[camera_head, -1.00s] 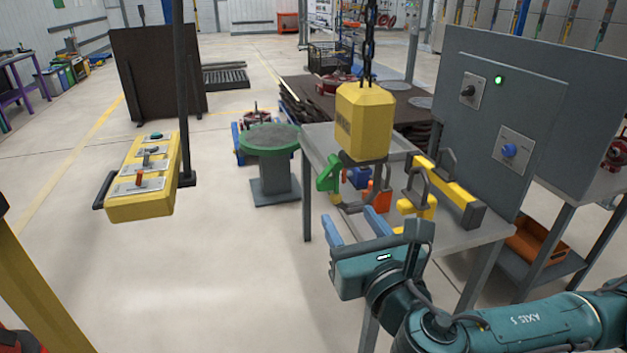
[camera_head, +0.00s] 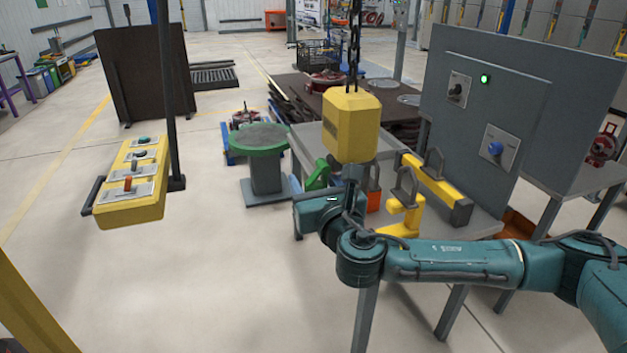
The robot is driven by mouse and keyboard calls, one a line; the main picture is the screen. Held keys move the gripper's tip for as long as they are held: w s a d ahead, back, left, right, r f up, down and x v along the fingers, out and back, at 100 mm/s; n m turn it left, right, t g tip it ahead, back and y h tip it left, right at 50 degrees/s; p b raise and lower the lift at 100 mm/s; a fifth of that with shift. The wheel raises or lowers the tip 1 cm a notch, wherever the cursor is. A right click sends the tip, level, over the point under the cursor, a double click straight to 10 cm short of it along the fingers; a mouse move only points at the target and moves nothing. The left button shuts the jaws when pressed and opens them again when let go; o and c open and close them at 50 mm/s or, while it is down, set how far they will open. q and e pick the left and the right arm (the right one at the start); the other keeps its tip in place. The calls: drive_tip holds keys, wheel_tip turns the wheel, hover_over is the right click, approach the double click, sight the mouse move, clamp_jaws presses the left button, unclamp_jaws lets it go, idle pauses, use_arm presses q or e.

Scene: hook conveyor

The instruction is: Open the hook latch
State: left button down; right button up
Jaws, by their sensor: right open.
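The yellow hook block (camera_head: 350,125) hangs from a dark chain (camera_head: 354,50) above the near part of the grey table. The hook's green latch (camera_head: 318,175) shows below the block on its left side. The rest of the hook is mostly hidden behind my right gripper. My right gripper (camera_head: 322,198) is open, just in front of and below the latch. Its fingers point away from me and are largely hidden by its own body, so I cannot tell whether they touch the latch. My left gripper is out of view.
The grey table (camera_head: 460,225) carries a yellow bar with dark shackles (camera_head: 432,180) and a grey panel (camera_head: 495,120) with a lit green lamp. A yellow control pendant (camera_head: 132,185) hangs at left. A green-rimmed round stand (camera_head: 258,142) is behind. Floor at left is free.

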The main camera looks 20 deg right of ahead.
drive_tip(key=c, duration=0.8)
